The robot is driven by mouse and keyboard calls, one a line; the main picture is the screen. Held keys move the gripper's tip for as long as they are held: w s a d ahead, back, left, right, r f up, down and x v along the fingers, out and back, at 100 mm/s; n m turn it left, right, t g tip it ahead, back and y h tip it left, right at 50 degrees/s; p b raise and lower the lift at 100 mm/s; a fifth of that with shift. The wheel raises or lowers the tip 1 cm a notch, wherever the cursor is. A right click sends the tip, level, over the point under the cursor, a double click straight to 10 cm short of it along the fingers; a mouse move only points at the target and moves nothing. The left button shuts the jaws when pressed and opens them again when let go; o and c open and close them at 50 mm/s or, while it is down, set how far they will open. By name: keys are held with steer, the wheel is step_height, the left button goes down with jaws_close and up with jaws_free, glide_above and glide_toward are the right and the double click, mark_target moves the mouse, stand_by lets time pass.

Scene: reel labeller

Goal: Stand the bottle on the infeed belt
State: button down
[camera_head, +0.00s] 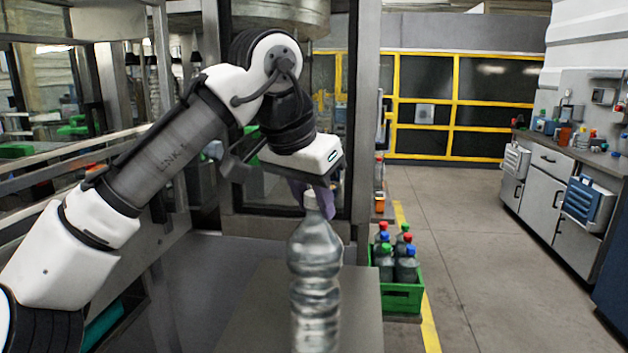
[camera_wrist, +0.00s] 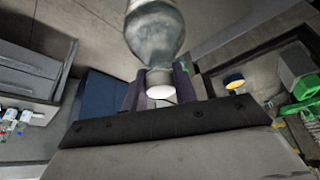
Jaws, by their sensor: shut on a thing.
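The bottle (camera_head: 315,262) is clear, ribbed plastic with a white cap, and it is upright in the head view. My gripper (camera_head: 318,198) is shut on its neck, just below the cap, from above. In the wrist view, the bottle (camera_wrist: 155,35) runs up out of the picture, with its neck and white cap between the two dark fingers of my gripper (camera_wrist: 158,85). The bottle's base is cut off by the bottom edge of the head view, so I cannot tell whether it touches anything. Metal rails (camera_head: 62,172) run along the machine at the left; the infeed belt's surface is not clearly identifiable.
A flat grey surface (camera_head: 362,312) lies behind and around the bottle. A green crate (camera_head: 402,298) of dark bottles with coloured caps stands on the floor to its right. A steel machine post (camera_head: 364,120) rises behind my gripper. The floor aisle farther right is clear, beside a cabinet bench (camera_head: 545,185).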

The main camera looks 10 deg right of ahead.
steer(key=shift+f, duration=0.15)
steer(key=c, duration=1.4)
jaws_free()
steer(key=shift+f, duration=0.1)
steer(key=o, duration=0.3)
steer(key=shift+s, duration=0.1)
